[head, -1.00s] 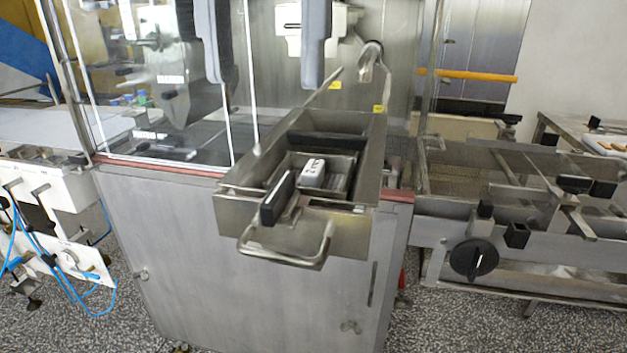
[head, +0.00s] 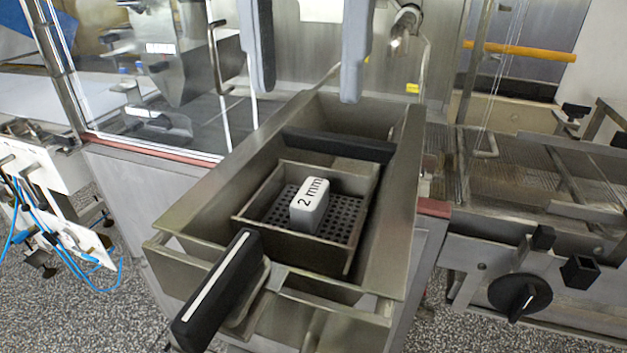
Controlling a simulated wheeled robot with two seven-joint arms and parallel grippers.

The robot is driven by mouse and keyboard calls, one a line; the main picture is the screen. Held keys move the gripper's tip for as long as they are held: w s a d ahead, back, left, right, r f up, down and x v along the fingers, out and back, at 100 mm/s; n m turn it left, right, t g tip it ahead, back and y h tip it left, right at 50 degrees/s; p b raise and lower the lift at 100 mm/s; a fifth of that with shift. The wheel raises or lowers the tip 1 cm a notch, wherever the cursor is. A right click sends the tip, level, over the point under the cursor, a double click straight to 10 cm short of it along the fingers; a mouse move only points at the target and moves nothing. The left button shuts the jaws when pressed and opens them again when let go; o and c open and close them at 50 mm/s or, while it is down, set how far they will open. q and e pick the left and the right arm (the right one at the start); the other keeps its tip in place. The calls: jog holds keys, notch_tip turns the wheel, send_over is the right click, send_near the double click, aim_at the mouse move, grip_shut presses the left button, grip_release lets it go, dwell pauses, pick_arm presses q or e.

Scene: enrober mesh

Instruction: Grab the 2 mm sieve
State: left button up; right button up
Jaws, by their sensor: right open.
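The 2 mm sieve (head: 345,252) is a square metal box with a perforated bottom, sitting inside a long metal trough (head: 190,205). A white block (head: 309,206) marked "2 mm" stands on its perforated bottom. A black handle (head: 217,288) with a white stripe stands up in front of the sieve, on a metal bracket; I cannot tell how it joins the sieve. My right gripper (head: 306,94) hangs in from the top edge, its two grey-blue fingers apart and empty. It shows above the sieve in the picture, clear of it. My left gripper is not in view.
A dark crossbar (head: 338,145) spans the trough behind the sieve. A clear glass panel (head: 150,80) stands at the left. At the right is a mesh conveyor (head: 520,180) with a black knob (head: 520,297). A metal spout (head: 403,30) is behind the trough.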

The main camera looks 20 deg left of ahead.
send_over(311, 191)
jog(key=f, duration=0.5)
jog(key=shift+s+f, duration=0.2)
jog(key=shift+s, duration=0.1)
jog(key=shift+w+f, duration=0.15)
jog(key=shift+f, duration=1.25)
jog(key=shift+w+f, duration=0.15)
jog(key=shift+f, duration=1.2)
jog(key=shift+c, duration=0.3)
grip_shut()
